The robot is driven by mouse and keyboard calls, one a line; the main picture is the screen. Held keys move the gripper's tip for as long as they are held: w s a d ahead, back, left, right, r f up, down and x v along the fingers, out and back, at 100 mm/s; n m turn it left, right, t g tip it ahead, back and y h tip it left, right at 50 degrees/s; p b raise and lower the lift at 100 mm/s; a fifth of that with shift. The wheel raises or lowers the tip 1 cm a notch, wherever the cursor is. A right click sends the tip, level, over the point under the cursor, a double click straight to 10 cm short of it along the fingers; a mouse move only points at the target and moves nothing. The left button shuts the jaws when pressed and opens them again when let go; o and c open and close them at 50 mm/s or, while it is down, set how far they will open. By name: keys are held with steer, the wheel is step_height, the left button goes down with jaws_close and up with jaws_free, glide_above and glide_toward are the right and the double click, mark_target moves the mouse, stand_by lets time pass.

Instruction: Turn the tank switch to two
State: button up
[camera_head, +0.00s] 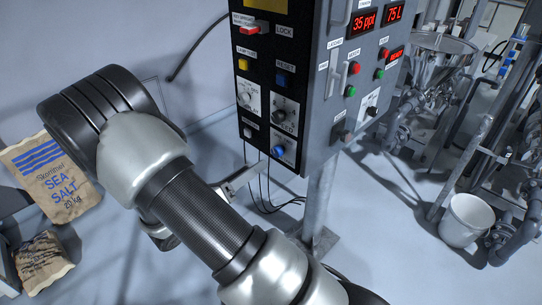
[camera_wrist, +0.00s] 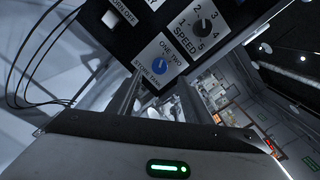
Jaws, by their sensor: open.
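The tank switch is a blue knob (camera_wrist: 159,68) on a white plate in the wrist view, with "ONE" and "TWO" printed above it. In the head view the blue knob (camera_head: 279,151) sits near the bottom of the dark control panel. Which number it points to is too small to tell. My gripper (camera_head: 240,178) is open and empty, below and to the left of the knob, apart from it. In the wrist view its fingers reach toward the panel's lower edge, and their tips are hard to make out.
The control box (camera_head: 318,70) carries other controls, including a speed dial (camera_wrist: 203,25) close to the tank switch. Black cables hang below the box beside a grey post (camera_head: 322,200). A salt sack (camera_head: 52,180) stands at left, a white bucket (camera_head: 466,219) at right.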

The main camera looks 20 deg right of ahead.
mark_target(275, 153)
steer(key=x, duration=0.8)
steer(key=shift+w+d+b, duration=0.1)
steer(key=shift+d+b, duration=0.2)
steer(key=c, duration=1.1)
